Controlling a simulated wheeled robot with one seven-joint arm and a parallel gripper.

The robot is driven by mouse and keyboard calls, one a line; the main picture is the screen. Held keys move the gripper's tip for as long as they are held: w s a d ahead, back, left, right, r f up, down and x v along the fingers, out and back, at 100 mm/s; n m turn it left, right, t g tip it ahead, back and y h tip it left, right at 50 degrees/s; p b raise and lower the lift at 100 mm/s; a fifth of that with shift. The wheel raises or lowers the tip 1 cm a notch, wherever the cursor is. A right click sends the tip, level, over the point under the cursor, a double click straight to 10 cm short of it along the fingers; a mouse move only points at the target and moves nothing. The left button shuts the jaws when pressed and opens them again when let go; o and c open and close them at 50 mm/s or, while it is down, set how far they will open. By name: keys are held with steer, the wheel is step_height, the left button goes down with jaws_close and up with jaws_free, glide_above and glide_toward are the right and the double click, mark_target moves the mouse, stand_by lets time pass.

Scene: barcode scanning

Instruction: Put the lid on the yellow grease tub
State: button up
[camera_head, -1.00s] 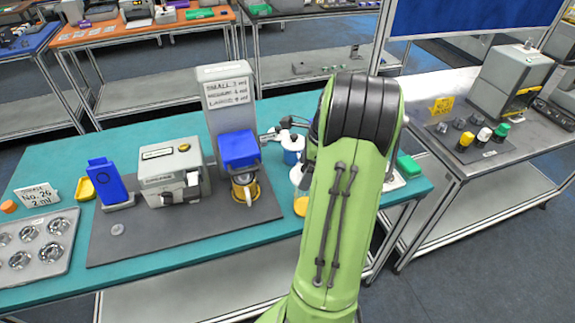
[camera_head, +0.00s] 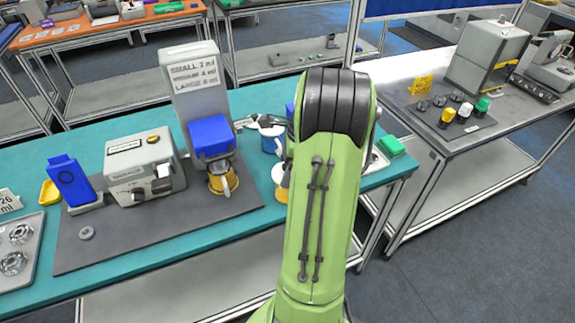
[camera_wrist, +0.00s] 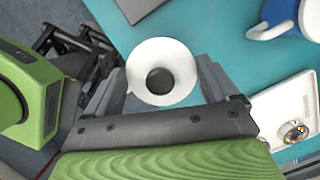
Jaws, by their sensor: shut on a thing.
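The small yellow jar (camera_head: 447,118), likely the grease tub, stands on a dark mat on the right-hand bench beside a white and a green one. Dark round discs (camera_head: 439,101) behind these may be lids. In the wrist view, my gripper (camera_wrist: 158,88) is shut on a round white piece with a dark centre (camera_wrist: 180,62), over the turquoise table. A white and yellow piece (camera_head: 280,177) beside my arm in the head view may be the same one; my fingers are hidden there.
A blue and white mug (camera_head: 270,138) stands near my gripper. A green block (camera_head: 391,146) lies at the table's right end. A floor gap separates the benches.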

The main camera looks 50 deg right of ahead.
steer(key=shift+f+p, duration=0.45)
steer(key=shift+f, duration=0.1)
stand_by(0.9)
steer(key=o, duration=0.8)
step_height(320, 180, up, 6)
steer(key=p, duration=0.7)
